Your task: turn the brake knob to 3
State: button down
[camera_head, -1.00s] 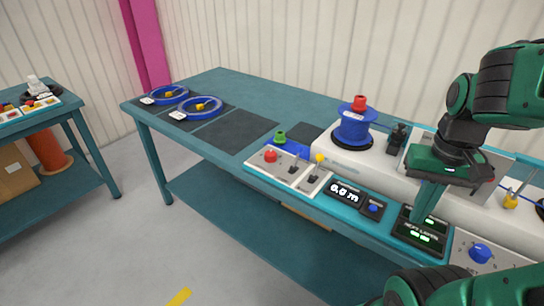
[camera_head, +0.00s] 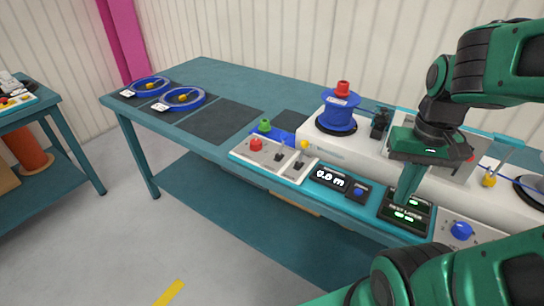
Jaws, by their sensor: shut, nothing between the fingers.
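The blue brake knob (camera_head: 461,230) sits on a light panel at the right front of the machine. Its pointer and the numbers around it are too small to read. My gripper (camera_head: 405,197) points down, shut and empty. In the picture it stands to the left of the knob and above it, in front of the dark display with green digits (camera_head: 404,215). The two look apart; I cannot tell the gripper's height above the panel.
A blue reel with a red cap (camera_head: 337,110) stands on the white machine. Left of the displays are a control box with a red button (camera_head: 256,144) and levers. A yellow-knobbed lever (camera_head: 489,180) stands behind the brake knob. Blue rings (camera_head: 180,99) lie at the table's left end.

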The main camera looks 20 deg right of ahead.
aim_at(256, 144)
jog(key=k, duration=1.25)
jog(key=u, duration=0.45)
jog(key=i, duration=1.9)
jog(key=z, duration=0.3)
